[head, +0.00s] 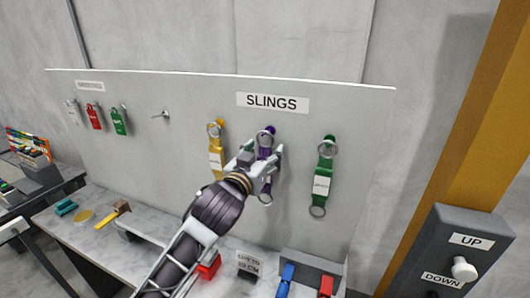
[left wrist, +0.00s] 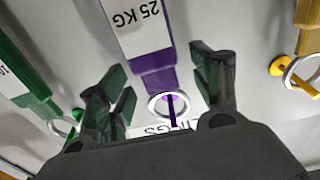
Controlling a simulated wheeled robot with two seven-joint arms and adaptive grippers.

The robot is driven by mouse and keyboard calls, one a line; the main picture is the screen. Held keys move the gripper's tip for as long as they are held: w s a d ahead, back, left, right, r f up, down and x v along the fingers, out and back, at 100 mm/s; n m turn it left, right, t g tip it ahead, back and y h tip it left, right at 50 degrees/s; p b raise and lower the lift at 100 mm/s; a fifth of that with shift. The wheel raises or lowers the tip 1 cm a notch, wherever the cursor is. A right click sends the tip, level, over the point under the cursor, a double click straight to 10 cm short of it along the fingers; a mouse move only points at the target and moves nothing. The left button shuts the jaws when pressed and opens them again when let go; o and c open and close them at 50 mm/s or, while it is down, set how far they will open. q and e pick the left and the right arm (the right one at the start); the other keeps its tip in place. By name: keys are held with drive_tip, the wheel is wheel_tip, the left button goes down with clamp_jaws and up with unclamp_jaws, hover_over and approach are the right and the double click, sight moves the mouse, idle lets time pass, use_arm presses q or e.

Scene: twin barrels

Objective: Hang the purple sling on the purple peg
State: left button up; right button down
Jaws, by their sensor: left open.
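The purple sling (head: 265,154) hangs on the board under the SLINGS sign, mostly hidden behind my left gripper (head: 262,165). Its upper metal ring (head: 265,137) shows at the purple peg (head: 270,129). In the left wrist view, which looks upside down, the purple sling (left wrist: 153,62) has a white 25 KG label, and its ring (left wrist: 168,106) appears to be around the purple peg (left wrist: 172,108). My left gripper (left wrist: 165,80) is open, with one finger on each side of the sling and visible gaps between. My right gripper is not in view.
A yellow sling (head: 216,152) hangs to the left and a green sling (head: 323,178) to the right. An empty metal peg (head: 161,114) and several tags are farther left. Below is a bench with a red block (head: 208,267), a hammer (head: 112,214) and a small sign (head: 248,263).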

use_arm(q)
drive_tip(key=v, duration=0.6)
drive_tip(key=shift+s, duration=0.15)
drive_tip(key=shift+a, duration=0.1)
idle(0.4)
